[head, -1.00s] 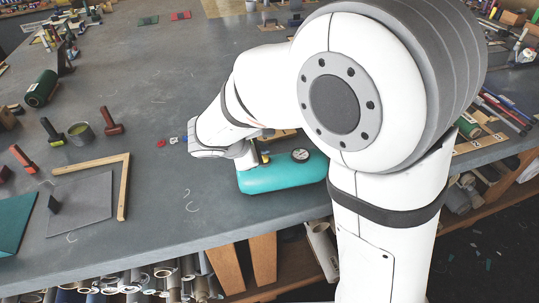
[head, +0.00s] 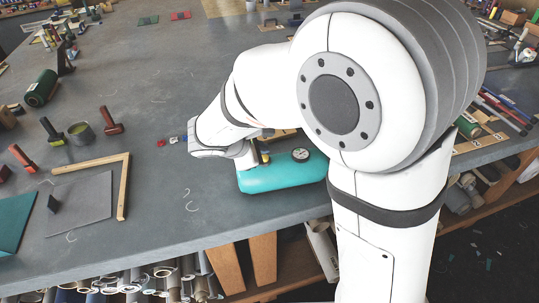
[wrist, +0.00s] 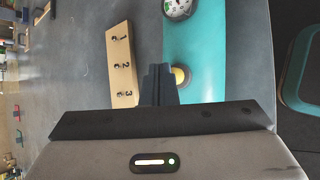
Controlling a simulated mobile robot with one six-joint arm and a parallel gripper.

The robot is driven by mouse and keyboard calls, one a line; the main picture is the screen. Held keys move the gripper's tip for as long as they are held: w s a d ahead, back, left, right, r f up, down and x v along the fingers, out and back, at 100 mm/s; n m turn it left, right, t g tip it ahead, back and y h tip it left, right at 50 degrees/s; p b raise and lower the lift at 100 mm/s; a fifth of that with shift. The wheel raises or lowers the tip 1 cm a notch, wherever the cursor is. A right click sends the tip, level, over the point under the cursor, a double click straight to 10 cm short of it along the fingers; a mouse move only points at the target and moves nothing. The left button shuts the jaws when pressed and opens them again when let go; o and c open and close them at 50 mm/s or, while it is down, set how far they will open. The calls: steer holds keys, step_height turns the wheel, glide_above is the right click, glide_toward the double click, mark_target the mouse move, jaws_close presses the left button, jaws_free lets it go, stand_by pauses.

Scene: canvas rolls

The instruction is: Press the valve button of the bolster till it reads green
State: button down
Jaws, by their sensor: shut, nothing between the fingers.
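The teal bolster (head: 285,175) lies near the front edge of the grey bench, partly behind my arm. Its round gauge (head: 300,155) faces up; the needle is too small to read in the head view. In the wrist view the bolster (wrist: 205,45) runs down the right of centre, and the gauge (wrist: 178,8) is cut by the top edge. The pale yellow valve button (wrist: 181,77) shows just right of my fingertips, partly covered by them. My gripper (wrist: 158,72) is shut and empty, over the bolster's left side. I cannot tell whether it touches the button.
A wooden strip numbered 1 to 3 (wrist: 122,65) lies left of the bolster in the wrist view.

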steer(key=shift+w+f+b, duration=0.1)
steer(key=shift+f+b, duration=0.2)
steer(key=shift+f, duration=0.15)
steer(key=shift+f+b, duration=0.4)
steer(key=shift+b, duration=0.05)
stand_by(0.4)
stand_by(4.4)
steer(key=shift+r+p, duration=0.65)
steer(key=shift+r, duration=0.25)
steer(key=shift+r, duration=0.1)
step_height(320, 180, up, 5)
steer(key=p, duration=0.3)
steer(key=shift+p, duration=0.3)
steer(key=shift+a, duration=0.1)
